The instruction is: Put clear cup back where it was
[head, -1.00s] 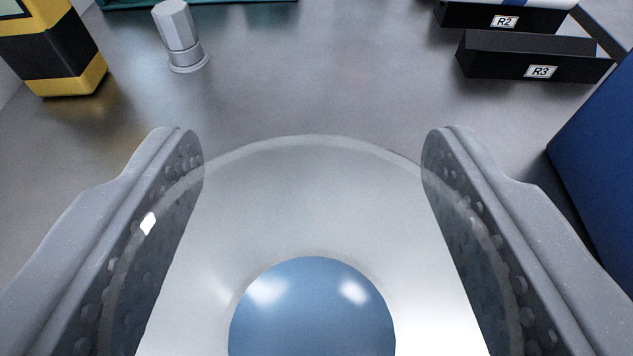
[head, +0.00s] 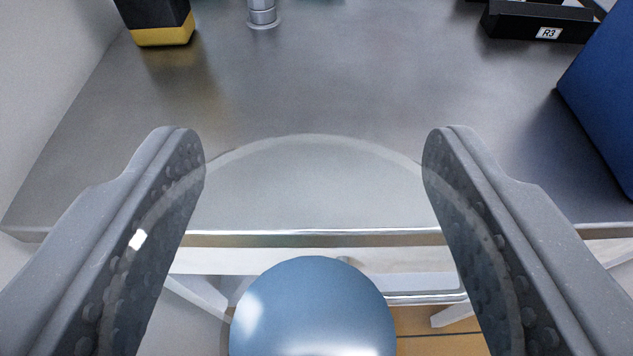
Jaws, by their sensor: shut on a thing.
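The clear cup (head: 315,185) is between the two fingers of my gripper (head: 313,165). Only its faint round rim and see-through wall show, with the table seen through it. My gripper is shut on the cup, one finger on each side. A glossy blue ball-like thing (head: 313,310) shows at the bottom middle, within the cup's outline; I cannot tell whether it is inside the cup. The cup is over the front edge of the metal table (head: 320,95). Its base is not visible.
A black and yellow block (head: 160,25) stands at the back left, beside a grey cylindrical fitting (head: 263,14). A black bin labelled R3 (head: 535,22) is at the back right. A blue box (head: 607,95) stands at the right. The table's middle is clear. Below its edge are a white frame and orange floor (head: 435,325).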

